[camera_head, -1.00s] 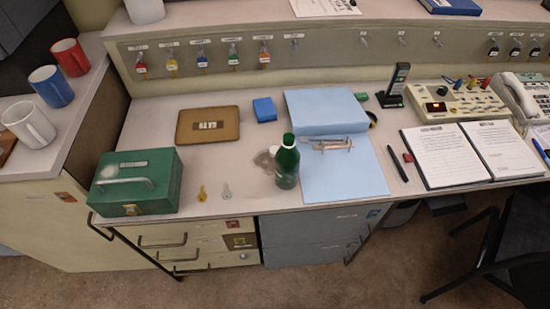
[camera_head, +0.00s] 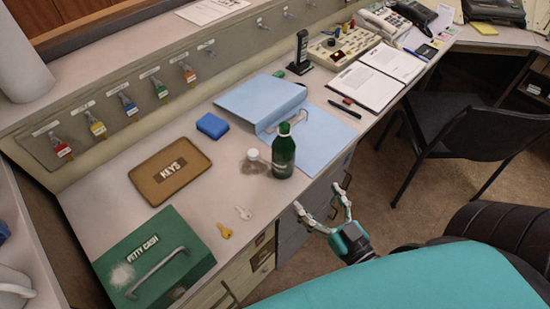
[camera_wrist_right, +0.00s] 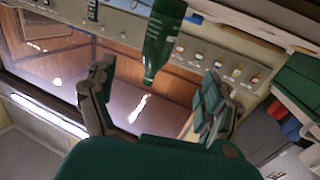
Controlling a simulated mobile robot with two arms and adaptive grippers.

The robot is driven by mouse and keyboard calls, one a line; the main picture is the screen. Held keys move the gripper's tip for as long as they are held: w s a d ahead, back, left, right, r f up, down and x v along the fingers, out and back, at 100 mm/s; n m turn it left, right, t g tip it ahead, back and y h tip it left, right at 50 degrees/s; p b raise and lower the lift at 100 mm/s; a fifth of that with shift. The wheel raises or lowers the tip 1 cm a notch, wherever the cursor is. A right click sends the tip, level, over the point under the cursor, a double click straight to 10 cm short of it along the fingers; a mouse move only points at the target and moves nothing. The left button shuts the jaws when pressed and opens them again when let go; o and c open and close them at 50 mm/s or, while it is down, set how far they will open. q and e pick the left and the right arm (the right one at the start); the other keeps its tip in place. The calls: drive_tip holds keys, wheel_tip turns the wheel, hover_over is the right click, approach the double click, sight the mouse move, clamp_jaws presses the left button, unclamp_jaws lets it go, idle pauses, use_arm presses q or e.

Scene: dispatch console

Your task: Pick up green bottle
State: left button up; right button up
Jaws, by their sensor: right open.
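The green bottle (camera_head: 283,155) stands upright on the desk near its front edge, beside a small clear jar or bottle (camera_head: 253,163) with a white cap. My right gripper (camera_head: 322,205) is open and empty. It is in front of the desk edge, to the lower right of the bottle and apart from it. In the right wrist view the green bottle (camera_wrist_right: 163,40) shows beyond and between the spread fingers (camera_wrist_right: 158,82), towards the top of the picture. My left gripper is out of view.
A blue binder (camera_head: 260,100) lies behind the bottle. Two keys, a brown KEYS tray (camera_head: 143,187), a blue block (camera_head: 212,125) and a green petty cash box (camera_head: 190,262) are to the left. A black chair (camera_head: 490,130) stands at the right.

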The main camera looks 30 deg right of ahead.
drive_tip(key=b, duration=0.2)
approach(289, 161)
drive_tip(key=w, duration=0.3)
drive_tip(key=w+b, duration=0.1)
drive_tip(key=w, duration=0.3)
drive_tip(key=shift+w+a+f, duration=0.15)
drive_tip(key=shift+w, duration=0.2)
drive_tip(key=w+b, duration=0.2)
drive_tip(key=w, duration=0.3)
drive_tip(key=shift+w+a+f, duration=0.1)
drive_tip(key=shift+w+a, duration=0.05)
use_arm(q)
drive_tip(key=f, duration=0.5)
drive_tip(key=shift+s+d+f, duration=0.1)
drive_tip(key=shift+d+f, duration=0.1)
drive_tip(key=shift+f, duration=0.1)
use_arm(e)
drive_tip(key=shift+c, duration=0.2)
drive_tip(key=c, duration=1.3)
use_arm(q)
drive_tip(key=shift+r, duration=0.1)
